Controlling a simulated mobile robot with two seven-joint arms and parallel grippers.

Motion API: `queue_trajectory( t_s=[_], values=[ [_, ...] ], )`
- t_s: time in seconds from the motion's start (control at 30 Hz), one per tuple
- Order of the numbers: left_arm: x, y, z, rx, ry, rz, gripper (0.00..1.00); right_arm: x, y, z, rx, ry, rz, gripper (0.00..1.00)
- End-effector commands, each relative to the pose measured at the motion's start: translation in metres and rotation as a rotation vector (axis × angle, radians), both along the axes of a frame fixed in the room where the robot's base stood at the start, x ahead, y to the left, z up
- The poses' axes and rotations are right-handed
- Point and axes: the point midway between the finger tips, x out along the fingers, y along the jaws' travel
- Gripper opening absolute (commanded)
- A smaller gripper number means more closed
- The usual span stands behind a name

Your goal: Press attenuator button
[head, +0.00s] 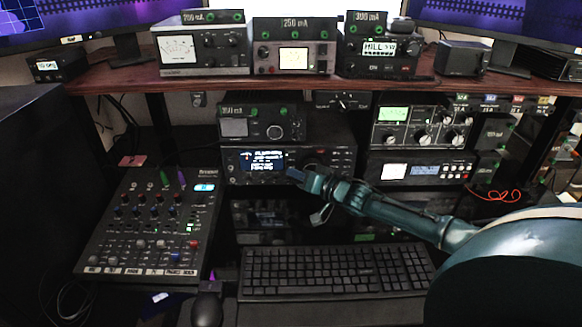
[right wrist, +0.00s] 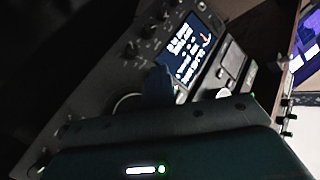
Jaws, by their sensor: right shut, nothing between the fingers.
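A black radio (head: 330,160) with a lit display (head: 262,165) sits under the wooden shelf at the middle. My right gripper (head: 292,174) is shut and empty, its tips in front of the radio's face just right of the display's lower corner. In the right wrist view the dark fingertips (right wrist: 157,84) overlap the radio's panel beside the lit display (right wrist: 190,50). Whether they touch the panel I cannot tell. The attenuator button is not readable; the small controls there are dark or hidden behind the fingers. My left gripper is not in view.
A keyboard (head: 335,270) lies below the radio, with a mixer (head: 150,225) at left and a mouse (head: 207,308) in front. A smaller unit (head: 235,128) stands on the radio. Further units (head: 408,128) stand at right. The wooden shelf (head: 130,80) runs overhead.

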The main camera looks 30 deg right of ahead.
Motion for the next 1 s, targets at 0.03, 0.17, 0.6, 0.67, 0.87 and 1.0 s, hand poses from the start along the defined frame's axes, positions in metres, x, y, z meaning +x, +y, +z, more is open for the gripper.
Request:
queue_trajectory(
  t_s=[0.03, 0.17, 0.6, 0.67, 0.87, 1.0],
  values=[
    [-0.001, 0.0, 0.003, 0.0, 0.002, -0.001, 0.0, -0.003, -0.007, -0.002, -0.007, 0.012, -0.014, 0.0],
    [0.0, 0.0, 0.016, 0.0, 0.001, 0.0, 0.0, -0.013, 0.001, 0.0, -0.004, 0.014, -0.011, 0.0],
    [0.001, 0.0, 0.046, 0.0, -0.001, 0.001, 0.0, -0.043, 0.023, 0.0, -0.003, 0.004, -0.005, 0.0],
    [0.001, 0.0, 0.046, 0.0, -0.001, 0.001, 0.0, -0.043, 0.024, -0.001, -0.003, 0.004, -0.004, 0.0],
    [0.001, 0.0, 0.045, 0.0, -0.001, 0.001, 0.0, -0.043, 0.024, -0.002, -0.002, 0.003, -0.003, 0.0],
    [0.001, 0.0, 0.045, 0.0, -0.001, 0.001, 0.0, -0.043, 0.024, -0.002, -0.002, 0.003, -0.003, 0.0]
  ],
)
